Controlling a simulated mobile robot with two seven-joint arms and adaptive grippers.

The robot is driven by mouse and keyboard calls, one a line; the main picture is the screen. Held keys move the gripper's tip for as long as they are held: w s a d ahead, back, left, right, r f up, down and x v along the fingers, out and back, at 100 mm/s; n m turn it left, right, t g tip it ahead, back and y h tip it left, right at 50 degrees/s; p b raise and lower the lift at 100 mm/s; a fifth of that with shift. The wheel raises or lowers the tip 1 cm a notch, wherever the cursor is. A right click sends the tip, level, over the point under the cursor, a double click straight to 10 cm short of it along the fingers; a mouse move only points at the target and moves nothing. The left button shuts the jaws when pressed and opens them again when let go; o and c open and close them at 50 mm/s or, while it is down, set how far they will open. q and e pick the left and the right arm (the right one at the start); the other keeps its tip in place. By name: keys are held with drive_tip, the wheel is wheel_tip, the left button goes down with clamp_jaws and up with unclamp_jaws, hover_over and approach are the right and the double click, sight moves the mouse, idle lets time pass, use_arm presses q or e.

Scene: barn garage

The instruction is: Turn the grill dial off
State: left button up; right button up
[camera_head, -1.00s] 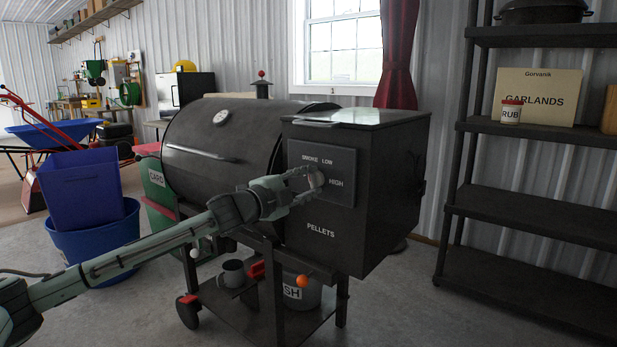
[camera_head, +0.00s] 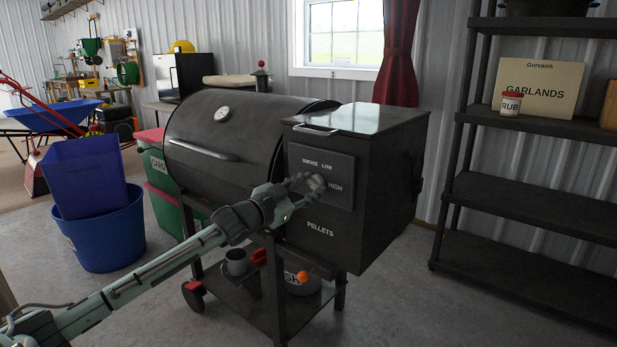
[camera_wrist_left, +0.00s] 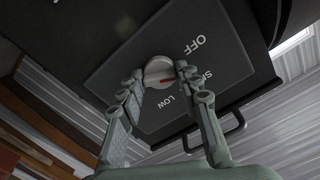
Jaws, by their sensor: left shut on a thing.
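The grill (camera_head: 235,140) is a dark barrel smoker with a pellet box on its right. The box's front carries a control panel (camera_head: 337,165) lettered SMOKE, LOW and HIGH. The round pale dial (camera_head: 316,183) sits on this panel. My left gripper (camera_head: 308,183) reaches it from the lower left and is shut on it. In the left wrist view the dial (camera_wrist_left: 158,68) lies between the fingertips, with a red mark pointing right, roughly towards the lettering beginning with S. OFF and LOW are also readable there. Fingers partly cover the dial. My right gripper is not in view.
Blue bins (camera_head: 100,220) stand left of the grill. A black shelf rack (camera_head: 530,165) stands at the right. Floor between grill and rack is clear.

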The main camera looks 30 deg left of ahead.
use_arm(q)
drive_tip(key=shift+n, duration=2.5)
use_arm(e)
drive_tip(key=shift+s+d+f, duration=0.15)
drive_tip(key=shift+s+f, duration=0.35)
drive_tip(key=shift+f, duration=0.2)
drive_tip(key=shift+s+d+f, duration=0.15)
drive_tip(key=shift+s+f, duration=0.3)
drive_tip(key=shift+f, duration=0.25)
use_arm(q)
drive_tip(key=shift+n, duration=0.3)
drive_tip(key=o, duration=1.2)
drive_tip(key=shift+c, duration=0.2)
drive_tip(key=s, duration=1.2)
drive_tip(key=shift+a, duration=0.45)
